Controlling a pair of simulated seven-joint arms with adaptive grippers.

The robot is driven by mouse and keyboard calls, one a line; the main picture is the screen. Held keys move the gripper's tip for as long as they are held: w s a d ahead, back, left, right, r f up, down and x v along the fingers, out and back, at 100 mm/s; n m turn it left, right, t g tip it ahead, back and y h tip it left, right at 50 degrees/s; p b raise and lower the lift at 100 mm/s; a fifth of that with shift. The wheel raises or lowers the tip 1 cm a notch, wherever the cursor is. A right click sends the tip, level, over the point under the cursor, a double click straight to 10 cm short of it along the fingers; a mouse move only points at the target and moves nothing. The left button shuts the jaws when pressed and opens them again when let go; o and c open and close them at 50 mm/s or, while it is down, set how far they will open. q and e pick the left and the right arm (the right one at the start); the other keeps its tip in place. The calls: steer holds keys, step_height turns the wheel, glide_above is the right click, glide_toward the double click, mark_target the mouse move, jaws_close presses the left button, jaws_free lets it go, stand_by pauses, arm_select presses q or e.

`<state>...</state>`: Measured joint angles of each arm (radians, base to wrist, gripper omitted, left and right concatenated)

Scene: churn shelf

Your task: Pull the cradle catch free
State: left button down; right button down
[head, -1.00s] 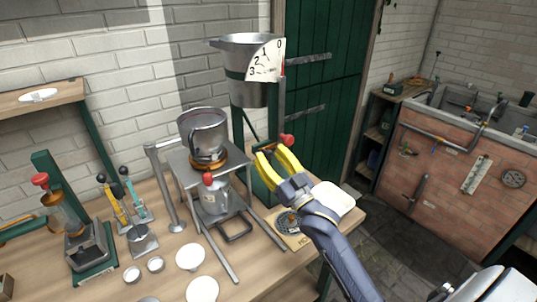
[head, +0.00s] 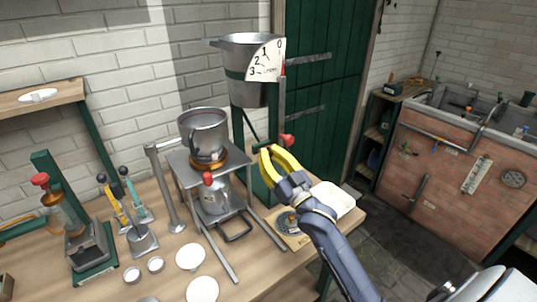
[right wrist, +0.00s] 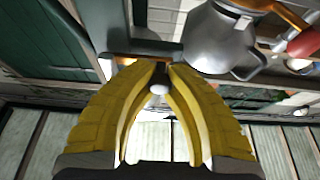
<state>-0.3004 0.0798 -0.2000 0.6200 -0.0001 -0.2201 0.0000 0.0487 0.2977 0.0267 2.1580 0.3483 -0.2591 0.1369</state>
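My right gripper (head: 268,150) is at the front of the green stand (head: 262,186) under the dial hopper (head: 247,85). In the right wrist view its yellow fingers (right wrist: 160,64) are drawn together at the tips. A small grey rounded knob, which I take for the cradle catch (right wrist: 158,89), shows between the fingers, its thin stem pinched near the tips. In the head view the fingers hide the catch. A red knob (head: 287,140) on the stand is just behind and right of the fingertips, apart from them. My left gripper is not in view.
A white tray (head: 335,198) lies near the bench's right end, behind my wrist. Several white discs lie on the front of the bench.

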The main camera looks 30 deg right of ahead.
steer(key=shift+a+r, duration=0.15)
steer(key=shift+s+a, duration=0.2)
steer(key=shift+a, duration=0.7)
steer(key=shift+s+a, duration=0.15)
steer(key=shift+a, duration=0.7)
steer(key=shift+r, duration=0.1)
steer(key=c, duration=1.7)
jaws_free()
steer(key=shift+a, duration=0.1)
steer(key=o, duration=0.5)
steer(key=shift+c, duration=0.2)
steer(key=v, duration=1.2)
